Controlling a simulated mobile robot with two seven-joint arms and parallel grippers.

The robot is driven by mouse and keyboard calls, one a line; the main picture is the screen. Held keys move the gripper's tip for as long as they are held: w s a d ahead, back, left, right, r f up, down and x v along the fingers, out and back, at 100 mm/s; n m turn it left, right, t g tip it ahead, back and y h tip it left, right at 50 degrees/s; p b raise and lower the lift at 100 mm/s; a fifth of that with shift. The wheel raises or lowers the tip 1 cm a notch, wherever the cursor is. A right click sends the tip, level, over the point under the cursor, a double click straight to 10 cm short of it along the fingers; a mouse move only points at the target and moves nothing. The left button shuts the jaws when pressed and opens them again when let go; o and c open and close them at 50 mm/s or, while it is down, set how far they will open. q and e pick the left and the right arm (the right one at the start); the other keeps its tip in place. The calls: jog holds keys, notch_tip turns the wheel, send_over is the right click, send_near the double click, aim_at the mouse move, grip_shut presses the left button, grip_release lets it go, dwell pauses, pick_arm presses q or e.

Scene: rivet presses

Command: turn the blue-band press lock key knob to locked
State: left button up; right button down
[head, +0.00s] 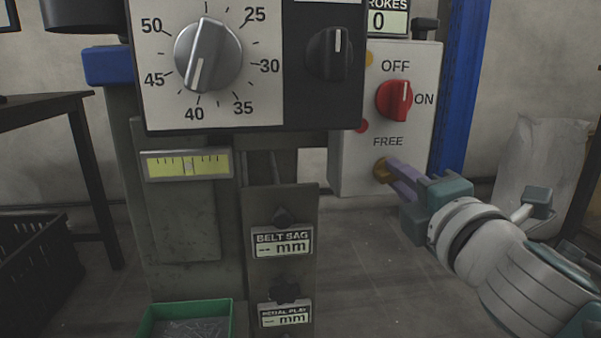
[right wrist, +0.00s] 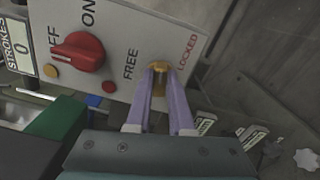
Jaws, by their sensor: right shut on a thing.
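The lock key knob is a small brass piece (head: 381,171) low on the grey control box (head: 350,155), below the FREE label in the head view. In the right wrist view the brass knob (right wrist: 158,68) sits between the FREE and LOCKED labels. My right gripper (head: 388,170) reaches it from the right. Its two purple fingers (right wrist: 160,82) are shut on the knob, one on each side, and hide part of it. Which label the knob points to cannot be told clearly. My left gripper is not in view.
A red OFF/ON switch (head: 394,100) sits above the knob on the same box. A large grey dial (head: 208,57) and a black knob (head: 330,54) are on the press panel at left. A blue post (head: 462,80) stands behind the box. A green tray (head: 187,318) is low down.

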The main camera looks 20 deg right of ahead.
jog(key=shift+m, duration=1.3)
jog(key=c, duration=0.8)
grip_release()
jog(key=p+v, duration=0.1)
jog(key=v, duration=0.9)
